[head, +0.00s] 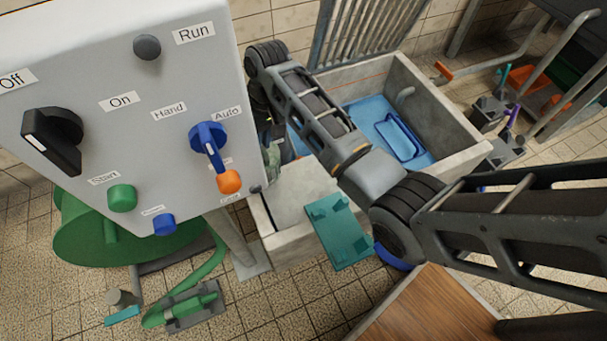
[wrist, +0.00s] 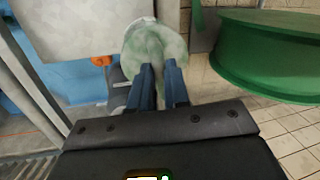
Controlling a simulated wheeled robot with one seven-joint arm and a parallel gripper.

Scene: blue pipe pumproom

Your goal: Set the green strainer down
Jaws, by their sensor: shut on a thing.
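The green strainer (wrist: 155,42) is a pale, mottled green, rounded thing at the top middle of the wrist view. My gripper (wrist: 159,75) is shut on it, with the two blue fingers against its near side. In the head view a small part of the strainer (head: 272,157) shows just right of the control box, at the end of my arm. The box hides most of my gripper there. The strainer is held up by the concrete basin; I cannot see it resting on anything.
The grey control box (head: 130,90) with knobs and buttons stands close on the left. The concrete basin (head: 440,85) holds blue water and a blue-handled thing (head: 400,135). A teal plate (head: 338,232) lies by its front wall. A green drum (wrist: 265,55) stands right in the wrist view.

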